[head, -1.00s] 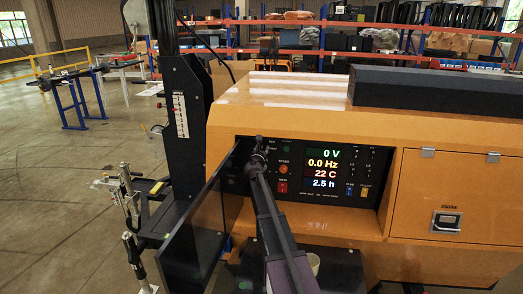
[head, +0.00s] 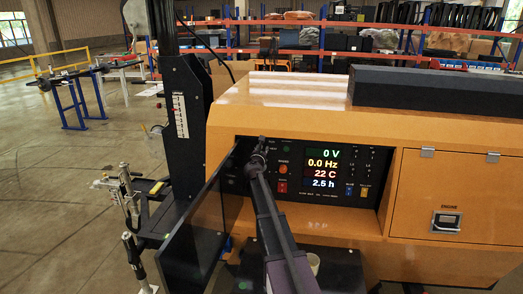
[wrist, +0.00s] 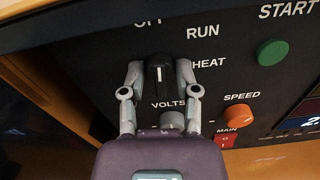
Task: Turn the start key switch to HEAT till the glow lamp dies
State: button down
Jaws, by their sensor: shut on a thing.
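The start key switch (wrist: 160,75) is a black knob with a white line, in the middle of the wrist view. Its line points up the picture, towards the partly hidden OFF label; the RUN and HEAT labels lie to its right. My gripper (wrist: 159,76) is shut on the knob, with one finger on each side. In the head view my gripper (head: 259,148) reaches the left part of the control panel (head: 330,199) and hides the switch. I cannot pick out a glow lamp by label.
A green button (wrist: 271,52) sits near START, an orange round button (wrist: 239,112) under SPEED, and a red MAIN switch (wrist: 228,139) below. A grey knob (wrist: 171,121) stands just under the switch. The open dark panel door (head: 190,230) stands close left of my arm.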

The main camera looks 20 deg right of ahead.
jog(key=m, duration=0.8)
jog(key=shift+m, duration=0.3)
jog(key=m, duration=0.4)
jog(key=shift+f, duration=0.15)
jog(key=shift+m, duration=1.9)
jog(key=c, duration=0.7)
grip_release()
